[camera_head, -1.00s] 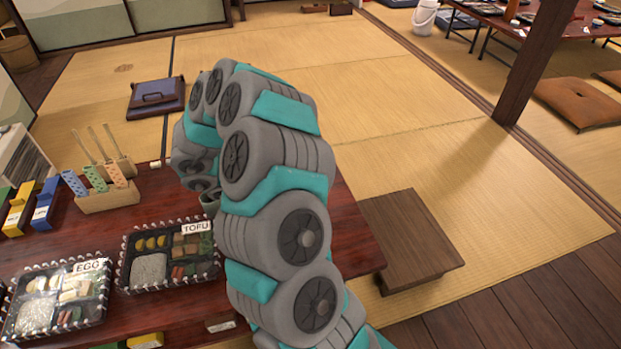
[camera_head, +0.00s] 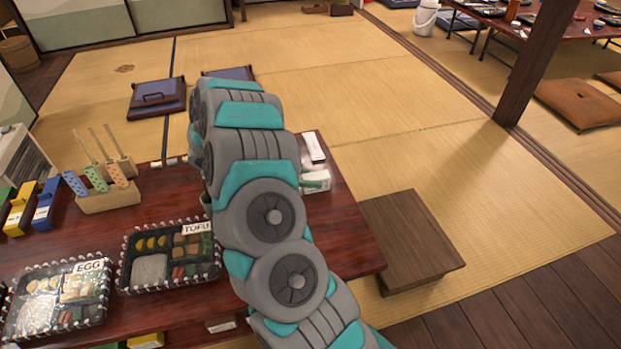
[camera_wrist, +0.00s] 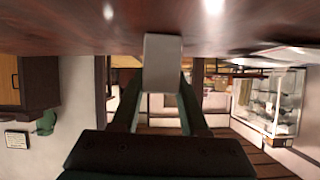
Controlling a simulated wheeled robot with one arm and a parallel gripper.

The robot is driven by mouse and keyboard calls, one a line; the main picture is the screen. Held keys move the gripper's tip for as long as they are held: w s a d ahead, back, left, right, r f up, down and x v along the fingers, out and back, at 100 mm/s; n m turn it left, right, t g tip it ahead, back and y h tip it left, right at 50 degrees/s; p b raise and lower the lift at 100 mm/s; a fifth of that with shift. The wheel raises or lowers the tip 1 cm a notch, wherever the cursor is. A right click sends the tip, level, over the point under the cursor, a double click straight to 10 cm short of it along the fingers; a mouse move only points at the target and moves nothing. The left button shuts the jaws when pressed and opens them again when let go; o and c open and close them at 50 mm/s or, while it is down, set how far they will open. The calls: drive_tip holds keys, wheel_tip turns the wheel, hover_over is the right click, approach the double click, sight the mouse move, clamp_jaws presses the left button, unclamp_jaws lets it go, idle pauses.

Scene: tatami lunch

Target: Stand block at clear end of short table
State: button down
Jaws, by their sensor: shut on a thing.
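In the wrist view a pale grey-white block (camera_wrist: 162,55) is between the two fingers of my gripper (camera_wrist: 162,82), which is shut on it. The block's far end meets or nearly meets a glossy dark red tabletop (camera_wrist: 255,25) along the top of that view; I cannot tell if it touches. In the head view my arm hides the gripper and the block. The dark red table (camera_head: 345,235) runs across the lower left. Its right end is partly behind my arm.
Bento trays marked EGG (camera_head: 60,300) and TOFU (camera_head: 170,255) are left of my arm. A wooden holder (camera_head: 108,200) stands behind them. White items (camera_head: 314,148) and (camera_head: 316,181) lie right of my arm. A low brown table (camera_head: 410,240) stands at right on the tatami.

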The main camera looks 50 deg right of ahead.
drive_tip(key=shift+c, duration=2)
unclamp_jaws()
drive_tip(key=shift+r, duration=0.1)
drive_tip(key=v, duration=1.2)
drive_tip(key=shift+s, duration=0.1)
